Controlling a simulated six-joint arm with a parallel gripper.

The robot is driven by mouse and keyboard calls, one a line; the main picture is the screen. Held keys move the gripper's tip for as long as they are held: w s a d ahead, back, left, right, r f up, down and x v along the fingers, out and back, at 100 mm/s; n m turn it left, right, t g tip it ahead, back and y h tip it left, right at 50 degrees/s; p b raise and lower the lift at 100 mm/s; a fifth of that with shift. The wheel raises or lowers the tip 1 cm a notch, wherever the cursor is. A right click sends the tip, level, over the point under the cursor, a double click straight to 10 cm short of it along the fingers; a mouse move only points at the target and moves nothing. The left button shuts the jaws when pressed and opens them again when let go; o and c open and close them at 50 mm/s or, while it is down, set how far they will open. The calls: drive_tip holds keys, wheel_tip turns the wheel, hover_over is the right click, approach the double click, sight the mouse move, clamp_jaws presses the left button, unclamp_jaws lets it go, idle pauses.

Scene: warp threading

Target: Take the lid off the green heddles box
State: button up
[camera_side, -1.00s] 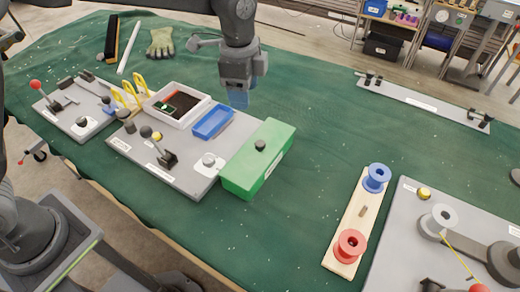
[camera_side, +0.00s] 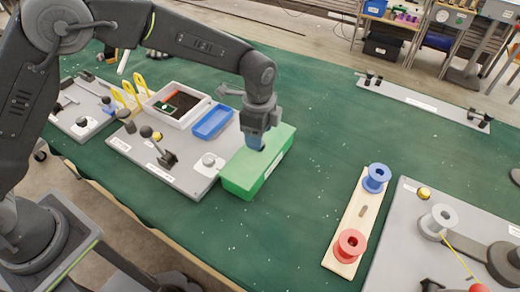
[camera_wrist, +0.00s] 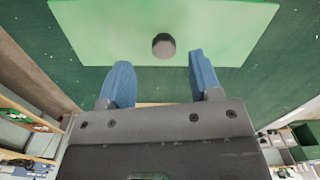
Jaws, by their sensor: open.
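The green heddles box (camera_side: 243,178) stands at the right edge of the grey board, with its lid (camera_side: 277,147) on top. In the wrist view the green lid (camera_wrist: 220,25) fills the upper part, with a dark round knob (camera_wrist: 163,46) on it. My gripper (camera_side: 256,147) is over the box in the side view and hides the knob there. In the wrist view my gripper (camera_wrist: 158,75) is open. Its blue fingers are spread wider than the knob, which shows beyond them, and nothing is between them.
A blue tray (camera_side: 213,122) and a white box (camera_side: 190,92) stand on the grey board (camera_side: 160,172) left of the green box. A wooden strip (camera_side: 345,228) with a blue and a red spool lies to the right. Green cloth between is clear.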

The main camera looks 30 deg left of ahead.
drive_tip(key=f, duration=0.4)
drive_tip(key=shift+w, duration=0.25)
drive_tip(key=shift+c, duration=0.3)
drive_tip(key=shift+d, duration=0.1)
drive_tip(key=c, duration=1)
drive_tip(key=shift+r, duration=0.1)
